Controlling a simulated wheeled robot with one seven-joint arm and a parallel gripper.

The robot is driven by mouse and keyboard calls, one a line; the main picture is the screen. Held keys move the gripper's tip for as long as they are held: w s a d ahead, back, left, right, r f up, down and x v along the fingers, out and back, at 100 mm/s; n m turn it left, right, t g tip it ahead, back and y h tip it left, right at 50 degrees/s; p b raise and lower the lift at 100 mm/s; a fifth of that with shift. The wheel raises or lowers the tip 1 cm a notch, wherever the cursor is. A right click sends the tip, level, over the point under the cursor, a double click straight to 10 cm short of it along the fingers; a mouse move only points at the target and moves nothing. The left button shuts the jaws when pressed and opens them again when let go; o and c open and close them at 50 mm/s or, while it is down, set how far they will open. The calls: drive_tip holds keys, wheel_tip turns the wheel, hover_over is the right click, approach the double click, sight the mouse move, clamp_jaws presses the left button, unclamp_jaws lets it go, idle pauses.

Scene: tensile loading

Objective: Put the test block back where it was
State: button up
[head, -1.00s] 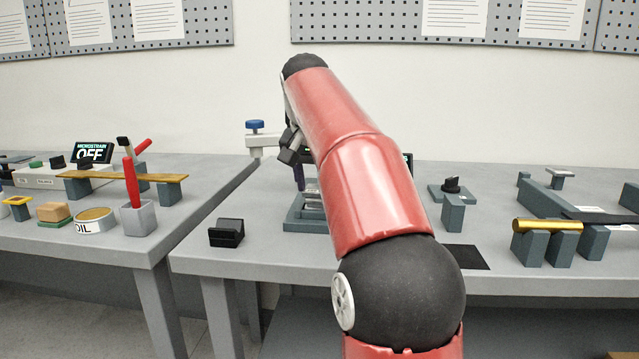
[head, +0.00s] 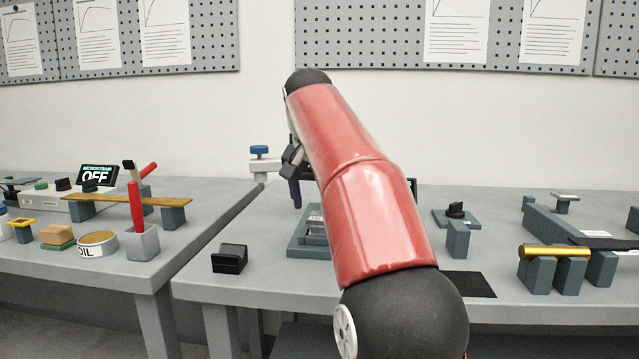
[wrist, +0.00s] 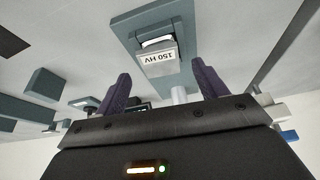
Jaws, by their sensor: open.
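The test block (wrist: 158,58), a pale metal block labelled "150 HV", sits in a stepped teal-grey holder (wrist: 130,22) in the wrist view. My gripper (wrist: 160,71) is open, with its two dark purple fingers apart and the block showing between and beyond their tips. Nothing is held. In the head view one finger of my gripper (head: 296,194) hangs above the holder (head: 296,245), with a gap below it. My red arm hides the holder's right part and most of the gripper. The block is only partly visible there.
A black angled block (head: 229,258) stands at the bench's front left. A grey post with a blue knob (head: 260,150) rises behind the gripper. To the right are a black-knobbed stand (head: 456,213) and a brass bar (head: 554,251) on supports. Bench between them is mostly clear.

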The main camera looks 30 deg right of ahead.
drive_tip(key=shift+v, duration=2.65)
